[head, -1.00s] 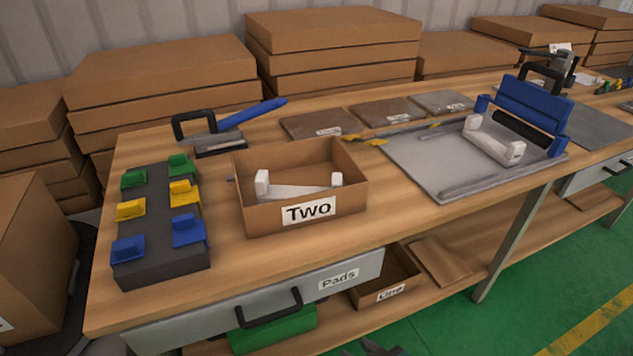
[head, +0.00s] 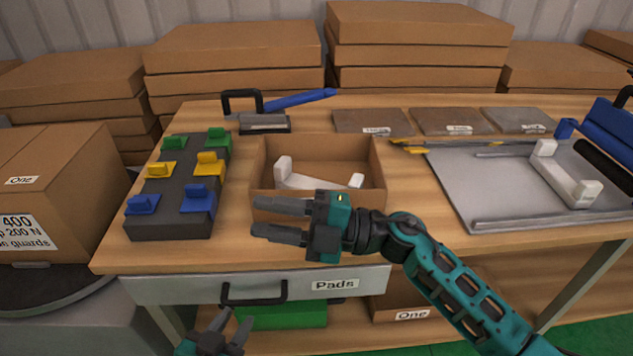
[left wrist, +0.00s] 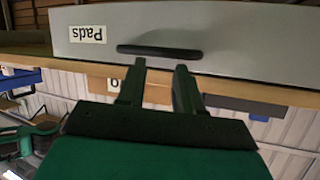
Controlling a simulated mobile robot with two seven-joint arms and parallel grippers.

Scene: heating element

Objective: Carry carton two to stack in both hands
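Carton two (head: 330,150) is an open brown box near the front of the bench, with a white bracket (head: 310,182) inside. Its front face and label are mostly hidden by my right gripper (head: 254,217), which is in front of it, open and empty, fingers pointing left. My left gripper (head: 234,321) is low, below the front of the drawer, open and empty. In the left wrist view its fingers (left wrist: 158,78) are apart, in front of the drawer handle (left wrist: 160,51). Stacks of flat brown cartons (head: 235,75) stand behind the bench. A closed carton labelled One (head: 60,180) sits at the left.
A dark block with coloured clips (head: 165,205) stands left of carton two. A grey plate with a white bracket (head: 465,185) lies to its right. The drawer marked Pads (head: 200,290) is below, with another carton marked One (head: 385,308) on the lower shelf.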

